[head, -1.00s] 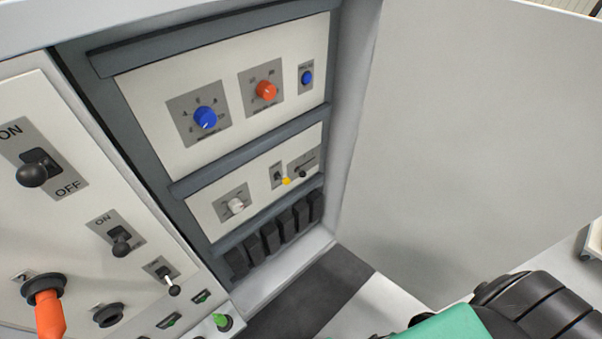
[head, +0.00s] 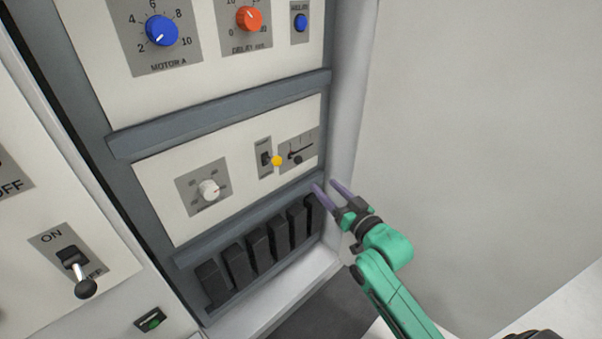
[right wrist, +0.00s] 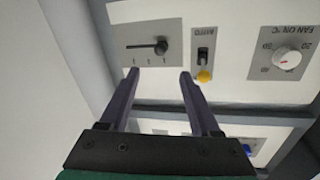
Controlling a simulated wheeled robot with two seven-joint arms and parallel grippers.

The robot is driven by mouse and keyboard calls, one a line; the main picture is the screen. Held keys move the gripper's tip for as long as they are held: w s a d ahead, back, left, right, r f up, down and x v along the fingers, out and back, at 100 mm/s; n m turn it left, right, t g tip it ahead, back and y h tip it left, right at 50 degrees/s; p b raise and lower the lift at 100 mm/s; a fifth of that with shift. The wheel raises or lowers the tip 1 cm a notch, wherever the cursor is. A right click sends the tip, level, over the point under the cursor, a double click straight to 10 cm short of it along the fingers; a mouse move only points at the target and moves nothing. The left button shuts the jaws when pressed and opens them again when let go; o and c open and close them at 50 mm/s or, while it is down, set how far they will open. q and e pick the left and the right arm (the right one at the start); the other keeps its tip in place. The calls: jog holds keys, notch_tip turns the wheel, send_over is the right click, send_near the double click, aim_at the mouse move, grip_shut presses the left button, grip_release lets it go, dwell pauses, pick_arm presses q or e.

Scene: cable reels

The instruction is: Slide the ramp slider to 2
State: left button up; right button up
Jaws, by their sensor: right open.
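The ramp slider is a grey plate (head: 312,141) with a dark slot and a small black knob (head: 297,159), at the right end of the lower white panel. In the right wrist view the plate (right wrist: 130,33) appears turned over, and the black knob (right wrist: 162,47) sits at the right end of its slot. The scale's numbers are too small to read. My right gripper (head: 326,184) is open and empty, below and to the right of the slider in the head view. In the right wrist view its fingertips (right wrist: 161,71) point toward the plate, apparently apart from the knob. My left gripper is out of view.
A toggle switch with a yellow tip (head: 277,160) stands close beside the slider. A white knob (head: 209,190) is further left. Black breakers (head: 258,246) line the bottom. A cabinet side wall (head: 346,110) rises at the right.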

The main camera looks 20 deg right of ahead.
aim_at(301, 162)
jog(key=w, duration=0.4)
jog(key=w+a, duration=0.1)
jog(key=w, duration=0.3)
jog(key=w+a+b, duration=0.1)
jog(key=w, duration=0.3)
jog(key=shift+a, duration=0.1)
jog(key=shift+w+a, duration=0.1)
jog(key=shift+w, duration=0.35)
jog(key=c, duration=0.9)
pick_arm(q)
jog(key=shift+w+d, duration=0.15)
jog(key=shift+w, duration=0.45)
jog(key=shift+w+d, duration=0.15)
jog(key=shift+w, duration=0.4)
pick_arm(e)
grip_shut()
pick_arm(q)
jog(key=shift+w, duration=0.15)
